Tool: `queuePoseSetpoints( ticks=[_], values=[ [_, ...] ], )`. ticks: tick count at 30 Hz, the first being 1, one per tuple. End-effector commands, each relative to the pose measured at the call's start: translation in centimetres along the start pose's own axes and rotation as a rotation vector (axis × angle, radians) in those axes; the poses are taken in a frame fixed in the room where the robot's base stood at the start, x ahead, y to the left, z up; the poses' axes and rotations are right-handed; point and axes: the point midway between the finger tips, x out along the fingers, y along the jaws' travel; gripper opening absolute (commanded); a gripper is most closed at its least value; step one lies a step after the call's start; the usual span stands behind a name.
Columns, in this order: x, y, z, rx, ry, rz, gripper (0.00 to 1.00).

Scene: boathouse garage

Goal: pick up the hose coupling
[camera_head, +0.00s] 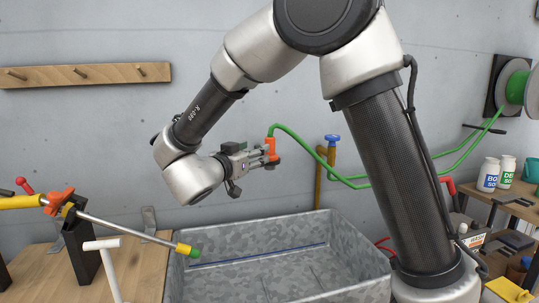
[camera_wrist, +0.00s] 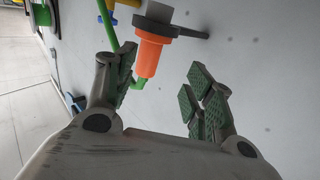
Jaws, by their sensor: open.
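The orange hose coupling (camera_head: 271,146) is at the end of a green hose, well above the grey metal tub. In the wrist view the orange coupling (camera_wrist: 150,56) shows with a dark collar and a pale end above it. My gripper (camera_head: 266,156) is beside the coupling in the head view, pointing right. In the wrist view my gripper (camera_wrist: 161,68) is open, with green-padded fingers apart. The coupling appears in the gap near the left fingertip; contact cannot be made out. The green hose (camera_wrist: 137,82) passes behind the left finger.
The grey metal tub (camera_head: 280,230) stands below. A blue-handled tap (camera_head: 333,139) is on the wall to the right. The hose runs to a reel (camera_head: 515,88). A wooden bench (camera_head: 140,268) with a clamped rod is at left. A shelf with bottles (camera_head: 488,175) is at right.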

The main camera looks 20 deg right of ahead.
Motion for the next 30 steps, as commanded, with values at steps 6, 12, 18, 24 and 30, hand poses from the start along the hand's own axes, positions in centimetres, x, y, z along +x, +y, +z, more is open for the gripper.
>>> queuePoseSetpoints(
  ticks=[6,12,18,24,30],
  values=[
    [1.9,1.3,-0.6,-0.02,0.02,0.055,0.53],
    [4.7,1.5,-0.8,-0.019,0.02,0.055,0.53],
    [7.4,1.6,-0.8,-0.019,0.019,0.052,0.53],
    [7.8,1.6,-0.8,-0.019,0.02,0.049,0.53],
    [7.7,1.5,-0.8,-0.018,0.02,0.049,0.29]
  ],
)
